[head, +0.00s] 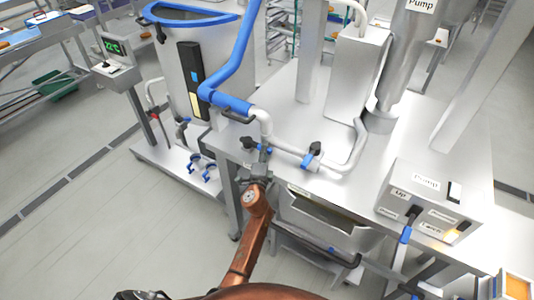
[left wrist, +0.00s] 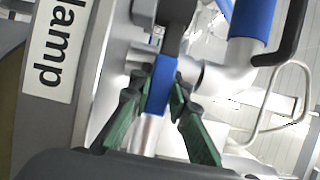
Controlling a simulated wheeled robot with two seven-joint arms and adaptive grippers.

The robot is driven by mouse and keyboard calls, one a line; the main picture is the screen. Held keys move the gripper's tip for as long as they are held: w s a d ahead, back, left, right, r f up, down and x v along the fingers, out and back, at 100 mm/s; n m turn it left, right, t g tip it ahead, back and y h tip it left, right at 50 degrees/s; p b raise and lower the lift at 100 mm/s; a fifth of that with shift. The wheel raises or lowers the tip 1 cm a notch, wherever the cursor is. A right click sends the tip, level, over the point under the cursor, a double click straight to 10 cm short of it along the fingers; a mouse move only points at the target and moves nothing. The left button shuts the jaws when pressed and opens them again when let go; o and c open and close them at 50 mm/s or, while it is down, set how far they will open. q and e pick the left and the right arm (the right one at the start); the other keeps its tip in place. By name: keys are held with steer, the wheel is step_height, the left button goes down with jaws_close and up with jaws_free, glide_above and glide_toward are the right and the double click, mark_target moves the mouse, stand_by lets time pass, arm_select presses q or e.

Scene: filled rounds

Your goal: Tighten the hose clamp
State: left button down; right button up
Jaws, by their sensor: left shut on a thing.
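My left gripper (head: 258,160) is at the table's left edge in the head view, just below the joint of hose and pipe. In the left wrist view its green-padded fingers (left wrist: 163,88) are shut on a small blue handle (left wrist: 161,76), which hangs below a dark grey part. I take this to be the hose clamp's handle; the clamp band itself is not clear. The thick blue hose (head: 229,72) meets the white pipe (head: 265,122) just above the gripper. The hose also shows in the left wrist view (left wrist: 252,18). My right gripper is not in view.
A second blue-handled valve (head: 313,157) sits on the pipe to the right. The pump box (head: 430,200) with its lever stands at the table's right. A steel vessel (head: 196,65) stands behind left. A label reading "lamp" (left wrist: 58,45) is beside the fingers.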

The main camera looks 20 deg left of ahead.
arm_select(q)
steer(key=shift+d, duration=0.1)
steer(key=c, duration=2.2)
jaws_free()
steer(key=o, duration=0.4)
steer(key=shift+s, duration=0.4)
steer(key=v, duration=0.6)
steer(key=shift+s, duration=0.35)
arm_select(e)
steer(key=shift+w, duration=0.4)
